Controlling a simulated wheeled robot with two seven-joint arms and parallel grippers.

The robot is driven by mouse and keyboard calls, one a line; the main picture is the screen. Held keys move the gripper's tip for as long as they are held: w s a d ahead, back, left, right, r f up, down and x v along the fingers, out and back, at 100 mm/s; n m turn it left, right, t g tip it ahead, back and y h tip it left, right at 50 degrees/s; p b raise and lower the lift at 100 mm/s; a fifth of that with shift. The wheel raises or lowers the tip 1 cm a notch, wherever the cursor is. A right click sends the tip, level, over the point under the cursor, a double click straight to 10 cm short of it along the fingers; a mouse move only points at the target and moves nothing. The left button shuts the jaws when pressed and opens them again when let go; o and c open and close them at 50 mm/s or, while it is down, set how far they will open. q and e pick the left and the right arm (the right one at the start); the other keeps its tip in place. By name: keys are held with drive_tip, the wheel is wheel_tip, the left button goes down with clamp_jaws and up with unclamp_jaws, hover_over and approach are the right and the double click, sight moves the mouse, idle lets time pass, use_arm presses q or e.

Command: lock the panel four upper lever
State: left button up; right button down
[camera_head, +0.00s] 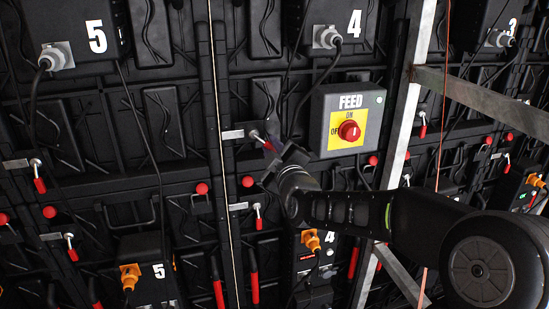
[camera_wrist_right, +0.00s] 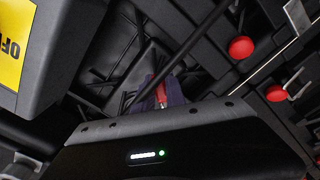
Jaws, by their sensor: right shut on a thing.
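The panel four upper lever (camera_head: 256,134) is at the middle of the head view, at the right end of a small metal latch plate (camera_head: 234,134). Its red handle slants down to the right. My right gripper (camera_head: 271,146) is at the handle, its arm coming in from the right. In the right wrist view, the red handle (camera_wrist_right: 161,96) sits between the dark fingers of the gripper (camera_wrist_right: 165,88), which is shut on it. The fingers and gripper body hide part of the lever. My left gripper is in neither view.
The grey FEED box (camera_head: 346,98) with a red knob (camera_head: 349,130) juts out just right of my gripper. Panel four's lower lever (camera_head: 258,216) hangs below. Red round knobs (camera_head: 248,181), cables and a metal strut (camera_head: 408,110) are nearby.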

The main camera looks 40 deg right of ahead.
drive_tip(key=m+b, duration=0.1)
drive_tip(key=m, duration=0.1)
drive_tip(key=a+f+m+b, duration=0.1)
drive_tip(key=b, duration=0.1)
drive_tip(key=a+f+m+b, duration=0.1)
drive_tip(key=m, duration=0.1)
drive_tip(key=shift+w+m, duration=0.3)
drive_tip(key=shift+w+a+m+b, duration=0.2)
drive_tip(key=shift+a+m+b, duration=0.25)
drive_tip(key=shift+m+b, duration=0.6)
drive_tip(key=shift+w+a+m, duration=0.1)
drive_tip(key=shift+a+m, duration=0.15)
drive_tip(key=shift+m, duration=0.45)
drive_tip(key=shift+w+a+m, duration=0.1)
drive_tip(key=shift+a+m, duration=0.1)
drive_tip(key=shift+m, duration=0.45)
drive_tip(key=c, duration=1.4)
unclamp_jaws()
